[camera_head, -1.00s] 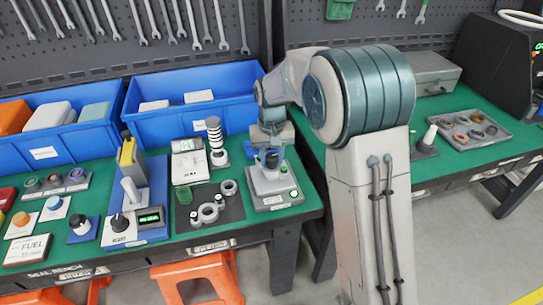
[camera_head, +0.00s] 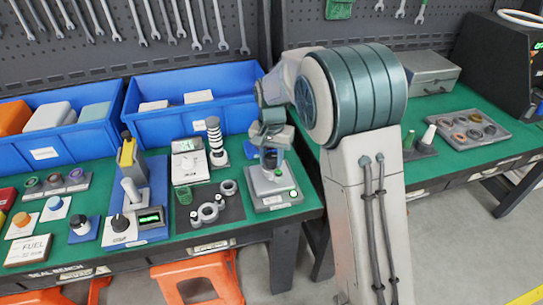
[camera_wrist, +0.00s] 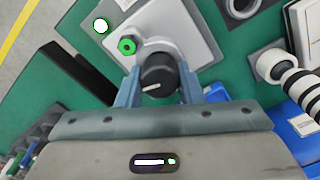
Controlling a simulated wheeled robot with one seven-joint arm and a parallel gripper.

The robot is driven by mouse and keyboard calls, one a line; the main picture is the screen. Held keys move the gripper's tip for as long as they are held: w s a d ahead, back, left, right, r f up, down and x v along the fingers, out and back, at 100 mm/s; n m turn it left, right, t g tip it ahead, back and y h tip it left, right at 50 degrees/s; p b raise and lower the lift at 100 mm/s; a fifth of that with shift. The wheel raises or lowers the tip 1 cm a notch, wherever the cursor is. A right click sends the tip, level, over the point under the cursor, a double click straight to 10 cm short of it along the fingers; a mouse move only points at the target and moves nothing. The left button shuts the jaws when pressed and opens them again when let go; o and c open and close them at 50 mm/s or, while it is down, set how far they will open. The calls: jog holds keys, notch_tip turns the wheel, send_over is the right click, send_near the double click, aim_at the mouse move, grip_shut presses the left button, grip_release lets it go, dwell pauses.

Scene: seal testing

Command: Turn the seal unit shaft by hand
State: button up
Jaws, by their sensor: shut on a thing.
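The seal unit (camera_head: 275,189) is a grey block on the bench's right end. It also shows in the wrist view (camera_wrist: 190,22), with a green button (camera_wrist: 127,45) on its plate. Its shaft knob (camera_wrist: 158,74) is round and black with a white pointer line. My gripper (camera_wrist: 170,88) has its blue fingers on either side of the knob and is shut on it. In the head view my gripper (camera_head: 269,153) points down over the unit and partly hides the knob.
A dark mat with grey rings (camera_head: 208,212) lies just left of the unit. A black-and-white striped post (camera_head: 215,138) and a white scale-like box (camera_head: 189,160) stand behind it. A blue bin (camera_head: 190,112) is at the back. A gap separates this bench from the right one.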

jog(key=shift+m, duration=0.5)
dwell(0.3)
jog(key=o, duration=1)
jog(key=shift+c, duration=0.2)
notch_tip(320, 180, up, 14)
jog(key=s+d+r+n+t, duration=0.1)
jog(key=s+d+r+n, duration=0.1)
jog(key=s+d, duration=0.85)
jog(key=s+d+f+n+t, duration=0.1)
jog(key=s+d+f, duration=0.1)
jog(key=s, duration=0.5)
jog(key=s+d+f, duration=0.3)
jog(key=s, duration=0.5)
jog(key=shift+f+n+t+p, duration=0.35)
jog(key=shift+n+t+p, duration=0.05)
jog(key=shift+p, duration=0.05)
